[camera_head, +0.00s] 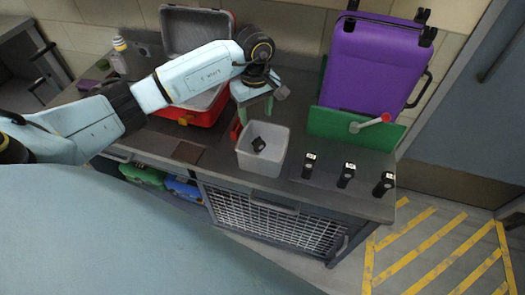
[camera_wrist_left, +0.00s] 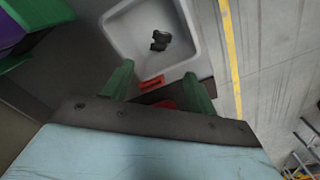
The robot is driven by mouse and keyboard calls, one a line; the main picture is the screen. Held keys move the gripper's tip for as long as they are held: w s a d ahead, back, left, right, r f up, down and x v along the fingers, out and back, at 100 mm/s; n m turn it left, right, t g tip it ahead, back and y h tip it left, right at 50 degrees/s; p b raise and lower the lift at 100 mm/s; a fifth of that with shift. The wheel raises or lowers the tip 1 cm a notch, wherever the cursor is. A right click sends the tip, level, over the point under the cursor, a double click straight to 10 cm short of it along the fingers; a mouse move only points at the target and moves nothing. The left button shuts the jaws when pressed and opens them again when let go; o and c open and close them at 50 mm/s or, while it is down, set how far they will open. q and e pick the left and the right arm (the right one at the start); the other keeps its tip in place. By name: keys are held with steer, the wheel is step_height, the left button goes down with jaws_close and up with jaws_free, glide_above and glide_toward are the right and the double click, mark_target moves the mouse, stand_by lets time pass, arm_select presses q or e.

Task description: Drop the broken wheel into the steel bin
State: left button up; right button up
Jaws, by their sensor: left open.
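A grey, open-topped bin (camera_head: 246,163) stands on the worktop. A small black piece (camera_head: 259,145), which looks like the broken wheel, shows inside it. In the left wrist view the black piece (camera_wrist_left: 160,40) is inside the pale bin (camera_wrist_left: 118,28), against its floor. My left gripper (camera_head: 254,108) is above and behind the bin's far rim, fingers pointing down. In the left wrist view its green fingers (camera_wrist_left: 156,80) are spread apart, with nothing held between them. My right gripper is not in view.
An open red case (camera_head: 208,112) stands behind my left arm. Three black pieces with white labels (camera_head: 346,175) stand along the worktop's right front.

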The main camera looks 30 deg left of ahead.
arm_select(q)
step_height(320, 180, up, 8)
steer(key=shift+f, duration=0.2)
stand_by(0.3)
